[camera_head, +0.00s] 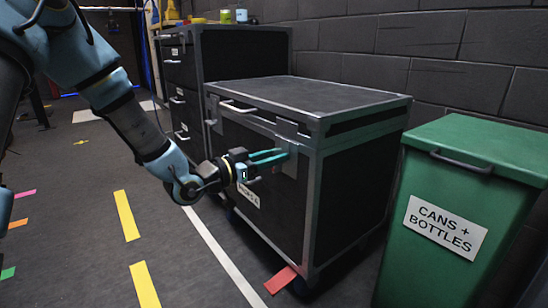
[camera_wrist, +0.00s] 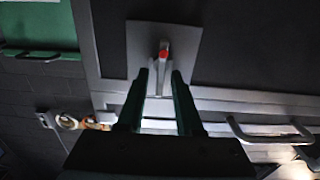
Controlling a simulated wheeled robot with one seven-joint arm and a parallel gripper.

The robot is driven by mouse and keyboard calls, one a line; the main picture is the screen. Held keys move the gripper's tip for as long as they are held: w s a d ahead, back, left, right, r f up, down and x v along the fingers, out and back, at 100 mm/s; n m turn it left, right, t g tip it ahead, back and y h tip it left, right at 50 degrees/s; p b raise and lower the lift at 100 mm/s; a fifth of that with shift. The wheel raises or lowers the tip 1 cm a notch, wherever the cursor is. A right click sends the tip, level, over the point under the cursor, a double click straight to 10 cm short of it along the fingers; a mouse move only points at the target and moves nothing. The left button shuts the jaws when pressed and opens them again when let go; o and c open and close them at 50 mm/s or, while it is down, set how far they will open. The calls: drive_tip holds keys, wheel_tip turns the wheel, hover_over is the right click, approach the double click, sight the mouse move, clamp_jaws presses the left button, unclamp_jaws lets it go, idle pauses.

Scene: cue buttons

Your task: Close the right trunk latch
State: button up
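The trunk (camera_head: 270,205) is a black case with silver edges and a closed lid. Its right latch (camera_head: 290,132) is a grey plate on the front near the right corner. In the wrist view the latch lever (camera_wrist: 163,62) has a red spot and stands out from its plate. My gripper (camera_head: 284,154) is at this latch, its two teal fingers apart. In the wrist view my gripper (camera_wrist: 160,74) is open, with the lever's end between the fingertips; whether they touch it I cannot tell. A left latch (camera_head: 211,111) shows at the trunk's left end.
A green bin (camera_head: 470,150) labelled "CANS + BOTTLES" stands close on the right. A black drawer cabinet (camera_head: 245,55) is behind the trunk, against a dark block wall. A trunk handle (camera_head: 238,107) lies left of the latch. The floor with yellow strips (camera_head: 126,215) is clear.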

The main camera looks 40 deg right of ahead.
clamp_jaws()
drive_tip(key=shift+f, duration=0.1)
